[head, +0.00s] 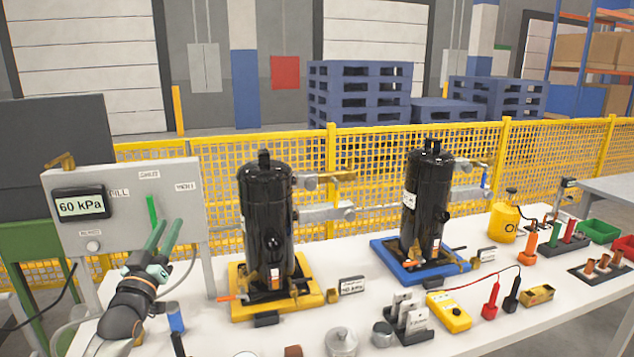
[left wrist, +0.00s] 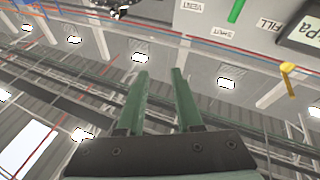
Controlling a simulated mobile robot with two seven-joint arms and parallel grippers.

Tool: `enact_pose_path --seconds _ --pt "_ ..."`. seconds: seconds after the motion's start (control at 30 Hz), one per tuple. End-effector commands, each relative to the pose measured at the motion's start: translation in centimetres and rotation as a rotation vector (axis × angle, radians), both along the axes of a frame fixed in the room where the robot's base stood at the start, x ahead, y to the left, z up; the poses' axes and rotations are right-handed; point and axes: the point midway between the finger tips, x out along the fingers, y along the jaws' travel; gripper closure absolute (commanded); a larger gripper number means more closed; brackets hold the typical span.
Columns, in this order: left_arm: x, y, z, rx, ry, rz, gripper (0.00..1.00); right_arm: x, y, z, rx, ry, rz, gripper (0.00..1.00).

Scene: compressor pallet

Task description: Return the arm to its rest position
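My left gripper (head: 169,228) is in front of the lower part of the grey control panel (head: 135,220). Its two green fingers point up and stand apart, with nothing between them. The wrist view also shows the gripper (left wrist: 159,73) open and empty. The panel's display (head: 80,205) reads 60 kPa. My right gripper is in neither view.
A black compressor (head: 266,215) stands on a yellow base right of my left arm, another (head: 426,200) on a blue base. The white table (head: 290,325) also carries a yellow meter (head: 449,312) and small parts. A yellow mesh fence (head: 370,165) runs behind.

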Motion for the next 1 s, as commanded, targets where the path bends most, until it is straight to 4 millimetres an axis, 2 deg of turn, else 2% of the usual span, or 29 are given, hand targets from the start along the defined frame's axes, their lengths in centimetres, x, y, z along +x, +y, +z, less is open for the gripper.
enact_pose_path --seconds 0.1,0.3,0.4,0.57,0.67,0.77,0.9,1.0 --pt "1.0 0.7 -3.6 0.189 0.177 0.083 0.65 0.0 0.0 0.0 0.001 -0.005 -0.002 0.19" --pt "1.1 2.9 -8.7 0.458 0.438 0.203 0.65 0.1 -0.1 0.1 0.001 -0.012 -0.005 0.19" --pt "-0.9 0.9 -13.4 0.453 0.486 0.153 0.65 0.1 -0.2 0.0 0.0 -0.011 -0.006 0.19" --pt "-4.8 -2.0 -19.9 0.448 0.565 0.085 0.65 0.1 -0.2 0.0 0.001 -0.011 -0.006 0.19" --pt "-8.2 -4.1 -24.3 0.438 0.625 0.037 0.65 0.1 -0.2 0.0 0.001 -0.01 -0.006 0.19" --pt "-12.7 -6.5 -28.9 0.42 0.696 -0.018 0.65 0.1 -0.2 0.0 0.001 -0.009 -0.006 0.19" --pt "-20.2 -9.8 -34.5 0.381 0.803 -0.093 0.65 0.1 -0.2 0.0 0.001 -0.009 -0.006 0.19" --pt "-25.9 -11.8 -37.5 0.344 0.879 -0.139 0.65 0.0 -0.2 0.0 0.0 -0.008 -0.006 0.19"
